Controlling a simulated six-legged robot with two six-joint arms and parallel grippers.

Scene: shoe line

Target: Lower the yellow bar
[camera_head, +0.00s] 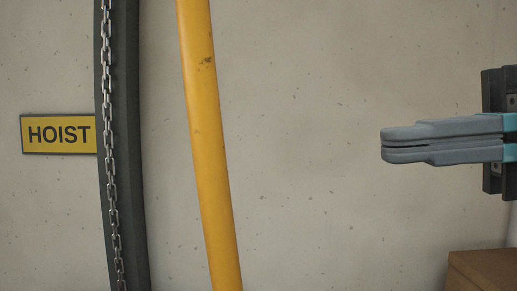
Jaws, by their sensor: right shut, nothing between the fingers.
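The yellow bar (208,140) runs from the top edge to the bottom edge of the head view, left of the middle. It is close to upright, its lower end leaning a little to the right, with dark scuffs near the top. Both of its ends are out of the picture. My right gripper (384,144) comes in from the right edge. Its grey fingers point left and are shut with nothing between them. A wide gap of bare wall shows between its fingertips and the bar. My left gripper is not in view.
A dark post (127,150) stands left of the bar, with a metal chain (108,100) hanging along it. A yellow HOIST sign (58,134) is beside the post. A brown box-like thing (482,270) is at the bottom right. A pale speckled wall (300,220) is behind.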

